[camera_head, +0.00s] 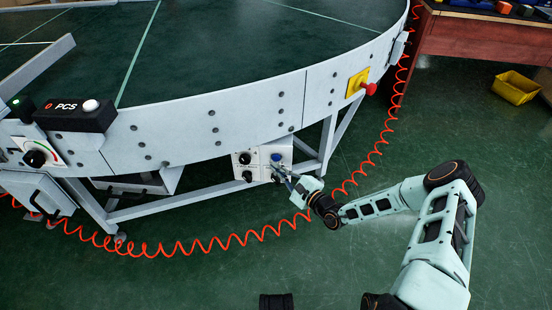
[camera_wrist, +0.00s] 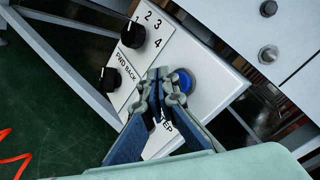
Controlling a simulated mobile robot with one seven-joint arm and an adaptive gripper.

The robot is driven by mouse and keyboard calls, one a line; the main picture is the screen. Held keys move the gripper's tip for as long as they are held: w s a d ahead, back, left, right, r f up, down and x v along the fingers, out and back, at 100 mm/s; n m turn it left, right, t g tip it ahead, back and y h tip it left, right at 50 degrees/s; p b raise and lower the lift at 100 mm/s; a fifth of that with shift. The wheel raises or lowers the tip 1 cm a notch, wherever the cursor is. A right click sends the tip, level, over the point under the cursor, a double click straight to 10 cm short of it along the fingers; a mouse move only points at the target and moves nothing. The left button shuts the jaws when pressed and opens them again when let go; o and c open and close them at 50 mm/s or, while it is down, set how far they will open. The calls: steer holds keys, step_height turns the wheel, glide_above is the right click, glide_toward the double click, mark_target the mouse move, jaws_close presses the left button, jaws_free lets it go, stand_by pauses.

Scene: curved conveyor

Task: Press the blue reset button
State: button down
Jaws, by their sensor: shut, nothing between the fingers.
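The blue reset button (camera_wrist: 185,80) sits on a white control panel (camera_wrist: 190,48) beside two black knobs. In the head view the button (camera_head: 276,157) is at the panel's upper right, under the conveyor's rim. My gripper (camera_wrist: 160,75) is shut and empty, with its fingertips in front of the panel just left of the button in the wrist view. The fingers cover part of the panel's lettering. In the head view my gripper (camera_head: 279,168) is just below the button. I cannot tell whether the fingertips touch the panel or the button.
Two black knobs (camera_wrist: 133,35) and (camera_wrist: 108,79) stick out of the panel. The curved conveyor (camera_head: 225,125) overhangs it. A red emergency knob (camera_head: 369,89) is on a yellow box to the right.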

steer(key=s+p, duration=0.2)
steer(key=s, duration=0.2)
steer(key=shift+s+p, duration=0.25)
steer(key=shift+p, duration=0.1)
stand_by(0.6)
